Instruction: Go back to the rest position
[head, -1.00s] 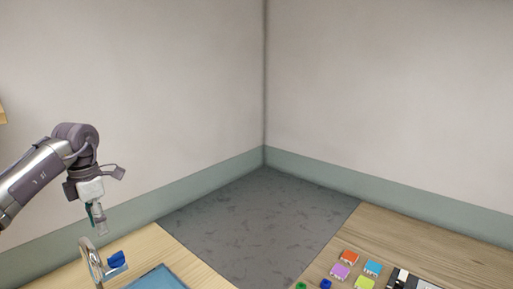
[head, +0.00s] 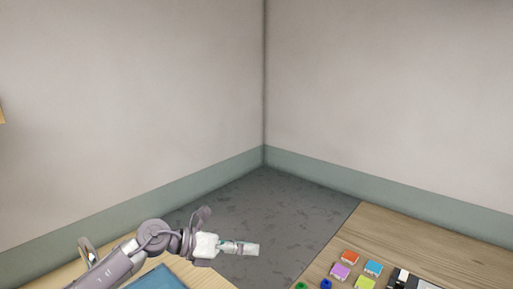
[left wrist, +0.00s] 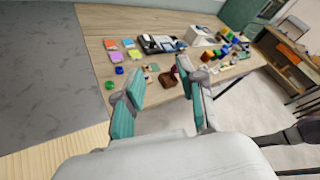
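My left gripper (head: 254,249) is near the bottom middle of the head view, pointing right over the grey floor gap between two wooden surfaces. In the left wrist view its two teal fingers (left wrist: 159,72) stand well apart with nothing between them. My right gripper shows in neither view.
A metal tap (head: 86,247) and a blue mat (head: 158,280) are at the lower left, partly behind my left arm. Walls meet behind.

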